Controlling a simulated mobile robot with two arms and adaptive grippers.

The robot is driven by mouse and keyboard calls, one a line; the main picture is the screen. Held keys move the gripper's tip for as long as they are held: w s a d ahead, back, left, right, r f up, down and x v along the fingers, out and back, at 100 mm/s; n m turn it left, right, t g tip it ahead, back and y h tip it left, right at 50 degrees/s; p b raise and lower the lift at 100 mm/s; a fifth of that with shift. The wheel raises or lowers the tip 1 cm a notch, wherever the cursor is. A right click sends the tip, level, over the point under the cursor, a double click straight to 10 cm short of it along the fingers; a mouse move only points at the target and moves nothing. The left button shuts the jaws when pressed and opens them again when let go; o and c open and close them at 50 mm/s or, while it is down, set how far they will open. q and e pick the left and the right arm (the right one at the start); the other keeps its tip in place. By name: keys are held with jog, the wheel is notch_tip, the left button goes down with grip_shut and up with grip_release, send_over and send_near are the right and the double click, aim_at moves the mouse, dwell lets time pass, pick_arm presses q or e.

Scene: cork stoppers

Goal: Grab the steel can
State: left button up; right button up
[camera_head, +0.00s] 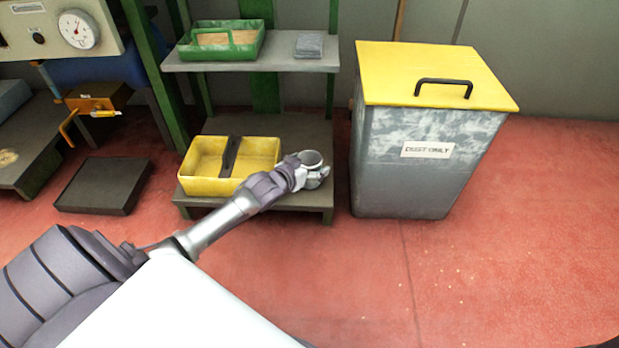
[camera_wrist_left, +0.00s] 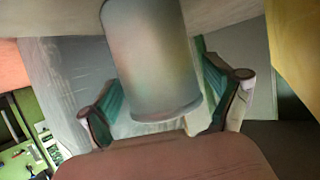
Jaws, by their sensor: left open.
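The steel can (camera_head: 311,158) is a grey cylinder standing on the lower shelf, right of the yellow tray. Its open top shows in the head view. My left gripper (camera_head: 308,177) is at the can, its fingers around it and partly hiding its lower part. In the left wrist view the can (camera_wrist_left: 152,60) fills the space between the two spread fingers of my left gripper (camera_wrist_left: 165,108). The jaws are open, and I cannot tell whether a finger touches the can. My right gripper is not in view.
A yellow tray (camera_head: 205,186) with a dark handle sits left of the can on the lower shelf (camera_head: 290,133). The upper shelf (camera_head: 290,65) is above. A grey bin (camera_head: 385,185) with a yellow lid stands close on the right. The red floor in front is mostly clear.

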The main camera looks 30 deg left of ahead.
pick_arm(q)
jog(key=c, duration=1.2)
jog(key=shift+c, duration=0.2)
jog(key=shift+r, duration=0.15)
